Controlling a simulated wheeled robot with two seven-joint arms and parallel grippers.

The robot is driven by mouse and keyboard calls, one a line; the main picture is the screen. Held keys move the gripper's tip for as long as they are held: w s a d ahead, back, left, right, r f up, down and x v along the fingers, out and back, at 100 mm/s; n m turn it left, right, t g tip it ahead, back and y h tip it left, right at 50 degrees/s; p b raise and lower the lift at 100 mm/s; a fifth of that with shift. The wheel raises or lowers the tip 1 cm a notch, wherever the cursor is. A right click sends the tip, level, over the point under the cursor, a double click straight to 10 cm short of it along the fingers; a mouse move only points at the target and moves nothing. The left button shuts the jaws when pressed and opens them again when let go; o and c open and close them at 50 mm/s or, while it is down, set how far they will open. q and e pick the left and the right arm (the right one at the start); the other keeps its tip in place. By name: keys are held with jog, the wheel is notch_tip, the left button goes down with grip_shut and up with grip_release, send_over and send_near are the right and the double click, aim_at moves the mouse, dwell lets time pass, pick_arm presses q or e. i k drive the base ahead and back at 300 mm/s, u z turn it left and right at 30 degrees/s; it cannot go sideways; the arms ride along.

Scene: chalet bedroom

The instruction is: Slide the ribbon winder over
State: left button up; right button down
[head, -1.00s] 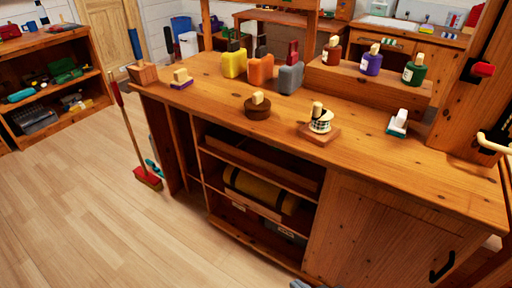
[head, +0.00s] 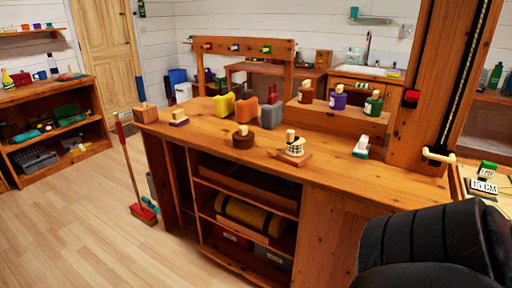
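What looks like the ribbon winder, a small wooden base with a black-and-white checked spool and a pale wooden peg (head: 294,147), stands on the wooden workbench (head: 215,130) near its front edge. Nothing touches the winder. Neither of my grippers shows in the head view.
Yellow, orange and grey blocks (head: 271,115) stand behind the winder. A raised wooden step (head: 335,117) holds three bottles. A large black padded shape (head: 430,245) fills the lower right. A broom (head: 140,200) leans at the bench's left end; floor left is clear.

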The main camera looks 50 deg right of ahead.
aim_at(298, 162)
jog(key=z, duration=0.15)
jog(key=i, duration=1.45)
jog(key=z, duration=1.5)
jog(key=i, duration=0.7)
jog(key=z, duration=0.75)
